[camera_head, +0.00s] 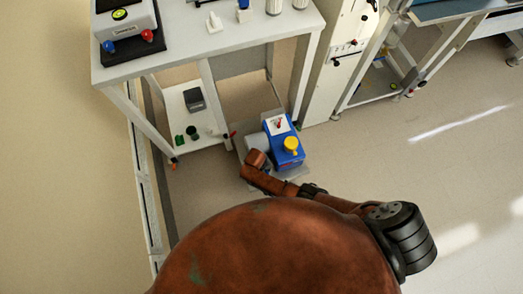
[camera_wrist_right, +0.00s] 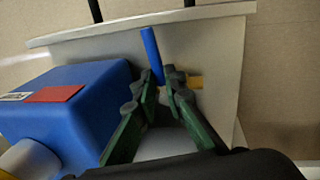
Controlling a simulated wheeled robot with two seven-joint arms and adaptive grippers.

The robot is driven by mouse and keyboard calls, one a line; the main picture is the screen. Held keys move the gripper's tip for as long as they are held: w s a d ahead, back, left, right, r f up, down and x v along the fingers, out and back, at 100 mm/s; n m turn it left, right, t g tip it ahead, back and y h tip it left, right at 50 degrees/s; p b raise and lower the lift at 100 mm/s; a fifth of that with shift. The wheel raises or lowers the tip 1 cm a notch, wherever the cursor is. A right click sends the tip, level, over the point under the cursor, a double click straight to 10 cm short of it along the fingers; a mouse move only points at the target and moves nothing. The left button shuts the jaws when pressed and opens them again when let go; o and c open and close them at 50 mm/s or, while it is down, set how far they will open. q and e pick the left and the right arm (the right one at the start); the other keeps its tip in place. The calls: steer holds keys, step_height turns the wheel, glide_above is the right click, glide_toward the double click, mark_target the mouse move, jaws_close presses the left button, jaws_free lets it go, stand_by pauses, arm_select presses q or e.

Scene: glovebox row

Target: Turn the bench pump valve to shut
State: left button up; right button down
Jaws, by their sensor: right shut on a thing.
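The bench pump (camera_head: 287,150) is a blue box with a yellow round knob and a white gauge face. It stands on a grey plate on the floor beside the white bench. In the right wrist view the blue pump body (camera_wrist_right: 85,100) fills the left side. A slim blue lever (camera_wrist_right: 150,50), which looks like the valve handle, stands beside it. My right gripper (camera_wrist_right: 160,85) has its green fingers shut on this lever. In the head view my brown right arm reaches to the pump's near left side, and the fingers cannot be made out. My left gripper is not in view.
The white bench (camera_head: 200,47) stands behind the pump, with a lower shelf holding a dark box (camera_head: 194,99). A white cabinet (camera_head: 330,60) stands to the right of the pump. The floor at right is clear.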

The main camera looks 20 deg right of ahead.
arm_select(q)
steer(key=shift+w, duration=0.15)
arm_select(e)
steer(key=shift+a+m, duration=0.2)
steer(key=shift+m, duration=0.4)
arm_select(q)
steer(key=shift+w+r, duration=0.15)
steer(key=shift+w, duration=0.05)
arm_select(e)
steer(key=c, duration=2)
jaws_free()
steer(key=r, duration=0.4)
steer(key=a+r, duration=0.1)
steer(key=r, duration=0.2)
steer(key=a+r, duration=0.1)
steer(key=r, duration=0.3)
steer(key=shift+w+a+r, duration=0.1)
steer(key=shift+a+r, duration=0.05)
steer(key=shift+r, duration=0.2)
